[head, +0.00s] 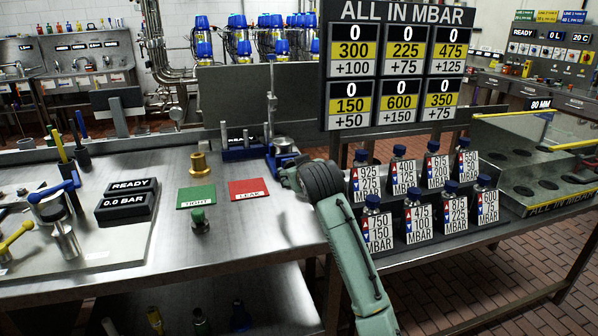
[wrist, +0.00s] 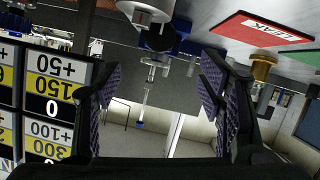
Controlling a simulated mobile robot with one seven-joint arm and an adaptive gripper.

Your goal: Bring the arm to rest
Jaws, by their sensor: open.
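My arm (head: 352,255) reaches up from the bottom of the head view, to the right of the steel workbench's middle. Its wrist bends left near the bench's right end. My gripper (wrist: 163,100) shows in the wrist view with its two dark, ridged fingers wide apart. Nothing is between them; only background shows through the gap. In the head view the gripper is mostly hidden behind the wrist, so its fingers cannot be made out there.
The "ALL IN MBAR" board (head: 396,66) stands just right of the wrist. A red LEAK mat (head: 250,189), green mat (head: 196,196) and brass fitting (head: 200,164) lie left.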

